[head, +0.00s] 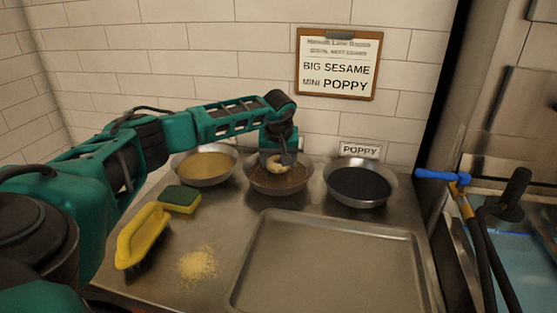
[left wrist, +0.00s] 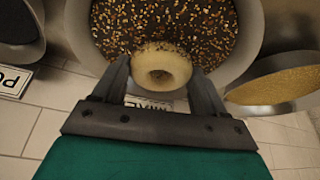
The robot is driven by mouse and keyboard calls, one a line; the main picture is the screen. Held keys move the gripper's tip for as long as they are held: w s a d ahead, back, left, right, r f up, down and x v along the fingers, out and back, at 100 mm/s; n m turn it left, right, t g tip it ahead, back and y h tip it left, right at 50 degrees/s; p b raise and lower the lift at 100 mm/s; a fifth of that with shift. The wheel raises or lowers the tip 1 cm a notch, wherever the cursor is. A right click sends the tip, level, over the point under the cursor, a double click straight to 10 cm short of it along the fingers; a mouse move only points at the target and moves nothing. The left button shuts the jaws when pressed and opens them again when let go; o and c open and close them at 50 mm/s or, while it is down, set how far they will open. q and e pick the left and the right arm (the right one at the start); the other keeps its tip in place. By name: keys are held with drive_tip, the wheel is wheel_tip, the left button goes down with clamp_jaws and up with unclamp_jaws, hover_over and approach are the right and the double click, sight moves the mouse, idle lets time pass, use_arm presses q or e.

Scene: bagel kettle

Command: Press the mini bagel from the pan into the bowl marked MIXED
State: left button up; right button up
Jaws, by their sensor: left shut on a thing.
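The mini bagel (head: 275,165) is a small pale ring, held between the fingers of my left gripper (head: 282,158). It also shows in the left wrist view (left wrist: 160,72), with a finger on either side. It is at the middle steel bowl (head: 262,187), which holds mixed dark and golden seeds (left wrist: 165,25). I cannot tell whether the bagel touches the seeds. A white card (left wrist: 150,104) behind this bowl is mostly hidden by the bagel and gripper. The pan (head: 325,262) in front is empty. My right gripper is not in view.
A bowl of golden seeds (head: 205,165) stands left, and a bowl of black seeds (head: 358,184) right, by a POPPY card (head: 360,150). A yellow brush (head: 140,237), a sponge (head: 180,198) and spilled seeds (head: 197,265) lie front left. A clipboard (head: 338,64) hangs on the wall.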

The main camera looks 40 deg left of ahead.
use_arm(q)
drive_tip(key=shift+r+p, duration=1.3)
drive_tip(key=shift+r, duration=0.6)
drive_tip(key=shift+r+p, duration=0.3)
drive_tip(key=shift+r, duration=1.95)
